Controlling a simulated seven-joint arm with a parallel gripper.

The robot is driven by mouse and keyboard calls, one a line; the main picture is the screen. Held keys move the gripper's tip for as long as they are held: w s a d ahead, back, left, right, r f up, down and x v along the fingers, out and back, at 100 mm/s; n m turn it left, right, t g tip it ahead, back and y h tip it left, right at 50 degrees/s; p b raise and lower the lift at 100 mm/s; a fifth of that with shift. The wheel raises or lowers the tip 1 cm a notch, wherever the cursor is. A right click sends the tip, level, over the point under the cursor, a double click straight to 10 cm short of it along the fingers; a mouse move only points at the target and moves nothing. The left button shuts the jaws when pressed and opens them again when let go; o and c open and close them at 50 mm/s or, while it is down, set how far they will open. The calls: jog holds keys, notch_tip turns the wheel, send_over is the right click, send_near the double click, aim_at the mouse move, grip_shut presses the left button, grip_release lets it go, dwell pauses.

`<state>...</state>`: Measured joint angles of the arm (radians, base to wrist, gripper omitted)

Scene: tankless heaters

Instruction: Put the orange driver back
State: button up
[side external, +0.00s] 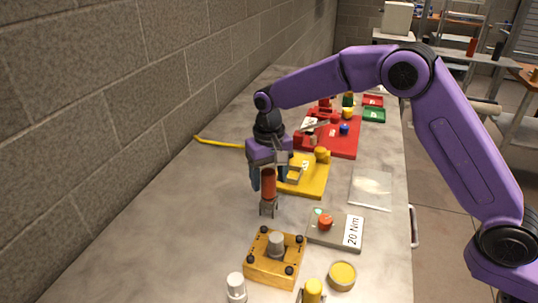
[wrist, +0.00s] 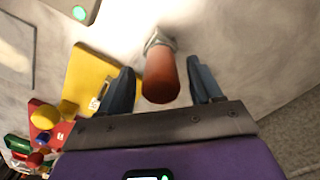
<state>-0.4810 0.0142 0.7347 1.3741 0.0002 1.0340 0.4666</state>
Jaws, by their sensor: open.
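The orange driver (side external: 268,184) stands upright with its handle up, its lower end at a small metal holder (side external: 268,208) on the bench. In the wrist view the driver's handle (wrist: 161,80) points toward the camera, with the metal holder (wrist: 158,42) behind it. My gripper (side external: 268,186) is open around the handle, one finger on each side. In the wrist view the gripper (wrist: 160,68) shows gaps between both fingers and the handle. The driver's tip is hidden in or behind the holder.
A grey "20 Nm" block (side external: 337,230) with a red knob is to the right. A wooden fixture (side external: 260,270) stands in front. A yellow tray (side external: 312,187) and red mat (side external: 343,145) lie behind. The brick wall (side external: 120,110) is left; bare bench lies between.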

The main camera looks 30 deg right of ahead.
notch_tip(320, 180, up, 11)
jog(key=shift+f, duration=0.15)
dwell(0.4)
jog(key=shift+s+r, duration=0.25)
jog(key=s+d+f+n, duration=0.1)
jog(key=s+d+n, duration=0.3)
jog(key=s+d, duration=0.3)
jog(key=s+d+f+n, duration=0.2)
jog(key=s+d+n, duration=0.2)
jog(key=s, duration=1.3)
jog(key=s+d+f+n, duration=0.1)
jog(key=s+d+n, duration=0.3)
jog(key=s+d, duration=0.6)
jog(key=shift+s+d+f+n, duration=0.3)
jog(key=shift+s, duration=0.75)
